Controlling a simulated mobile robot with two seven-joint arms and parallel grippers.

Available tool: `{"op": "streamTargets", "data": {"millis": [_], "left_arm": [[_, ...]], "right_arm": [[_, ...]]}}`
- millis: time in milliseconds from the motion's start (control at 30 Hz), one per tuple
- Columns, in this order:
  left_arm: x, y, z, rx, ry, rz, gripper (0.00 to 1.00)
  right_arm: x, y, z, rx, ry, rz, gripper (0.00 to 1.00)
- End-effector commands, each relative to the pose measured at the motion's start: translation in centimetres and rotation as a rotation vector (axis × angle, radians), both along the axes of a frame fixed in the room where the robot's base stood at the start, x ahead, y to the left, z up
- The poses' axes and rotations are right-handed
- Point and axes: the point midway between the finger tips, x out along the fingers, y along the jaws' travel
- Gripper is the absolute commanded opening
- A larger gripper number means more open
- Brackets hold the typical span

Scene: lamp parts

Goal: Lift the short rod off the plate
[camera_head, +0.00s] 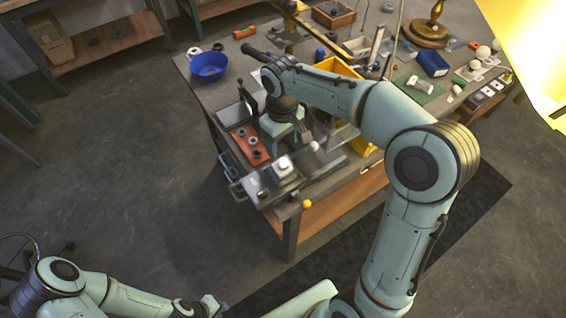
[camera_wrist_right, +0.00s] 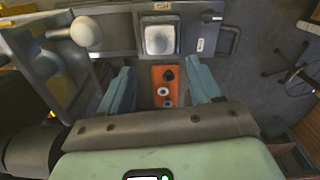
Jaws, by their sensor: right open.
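The orange plate (camera_head: 250,145) lies on the near left part of the workbench. It also shows in the right wrist view (camera_wrist_right: 157,76), between my fingers. It carries a dark round piece (camera_wrist_right: 168,75) and pale ring-like pieces (camera_wrist_right: 164,91), seen nearly end-on. I cannot tell which of them is the short rod. My right gripper (camera_wrist_right: 161,70) is open, its two fingers apart on either side of the plate, with nothing visibly held.
A grey fixture with a pale square block (camera_head: 284,168) stands beside the plate; a white knob (camera_wrist_right: 87,32) rises near it. A blue bowl (camera_head: 208,66) and a yellow bin (camera_head: 338,68) stand further back. The floor left of the bench is clear.

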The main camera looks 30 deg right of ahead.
Motion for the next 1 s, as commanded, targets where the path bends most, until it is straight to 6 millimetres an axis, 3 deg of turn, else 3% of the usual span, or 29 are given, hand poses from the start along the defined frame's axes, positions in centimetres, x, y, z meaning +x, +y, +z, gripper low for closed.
{"op": "streamTargets", "data": {"millis": [100,367,633,967,1000], "left_arm": [[-0.5,0.0,-0.5,0.000,0.006,0.000,0.24],[-0.6,0.0,-0.7,0.000,0.007,0.000,0.24],[-0.6,0.0,-0.7,0.000,0.007,0.000,0.24],[-0.6,0.0,-0.8,0.000,0.007,0.000,0.24],[-0.6,0.0,-0.8,0.000,0.007,0.000,0.24]], "right_arm": [[-0.1,0.0,-2.5,0.000,0.005,0.000,0.64],[0.0,0.0,-4.5,0.001,0.002,-0.001,0.64],[0.0,-0.3,-8.4,0.001,0.003,0.000,0.64],[0.0,-0.3,-9.3,0.001,0.001,0.000,0.64],[0.0,-0.3,-9.4,0.001,0.001,0.000,0.57]]}}
